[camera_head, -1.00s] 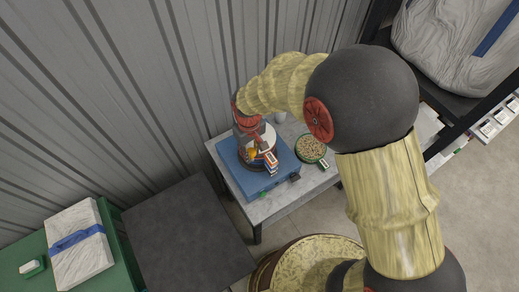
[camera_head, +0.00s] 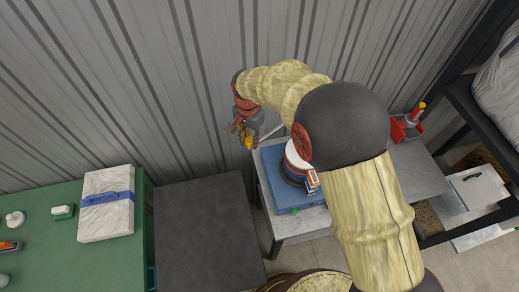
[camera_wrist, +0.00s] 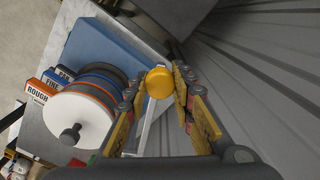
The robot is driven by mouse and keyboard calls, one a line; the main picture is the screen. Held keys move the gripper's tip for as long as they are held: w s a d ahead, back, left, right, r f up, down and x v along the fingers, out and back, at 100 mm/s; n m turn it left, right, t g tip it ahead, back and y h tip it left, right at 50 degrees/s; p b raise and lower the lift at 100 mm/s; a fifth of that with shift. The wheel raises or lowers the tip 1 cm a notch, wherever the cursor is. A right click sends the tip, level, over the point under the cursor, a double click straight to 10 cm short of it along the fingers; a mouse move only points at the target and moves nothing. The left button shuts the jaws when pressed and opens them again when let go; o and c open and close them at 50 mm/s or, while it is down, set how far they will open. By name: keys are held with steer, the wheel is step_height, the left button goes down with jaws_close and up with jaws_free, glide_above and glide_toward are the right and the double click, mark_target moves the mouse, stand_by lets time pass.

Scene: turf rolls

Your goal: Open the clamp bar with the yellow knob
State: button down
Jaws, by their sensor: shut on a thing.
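The yellow knob (camera_wrist: 159,82) sits between the two fingers of my gripper (camera_wrist: 164,90) in the wrist view, and the gripper is shut on it. In the head view the knob (camera_head: 248,142) shows below my gripper (camera_head: 244,132), left of the blue base (camera_head: 272,176) and beyond its edge. The pale metal clamp bar (camera_head: 270,133) runs from the knob toward the base's back corner; it also shows in the wrist view (camera_wrist: 147,128). The bar lies clear of the disc stack (camera_wrist: 80,118), whose top is white with a dark spindle.
The corrugated wall (camera_head: 150,80) is close behind my gripper. A dark table (camera_head: 200,225) with an empty top stands left of the grey bench (camera_head: 300,226). A red holder (camera_head: 400,130) stands at the bench's right.

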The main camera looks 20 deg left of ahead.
steer(key=shift+w+a+m, duration=1.1)
steer(key=shift+w+a, duration=0.2)
steer(key=shift+a, duration=0.25)
steer(key=c, duration=1.5)
jaws_free()
steer(key=shift+r, duration=0.1)
step_height(320, 180, up, 12)
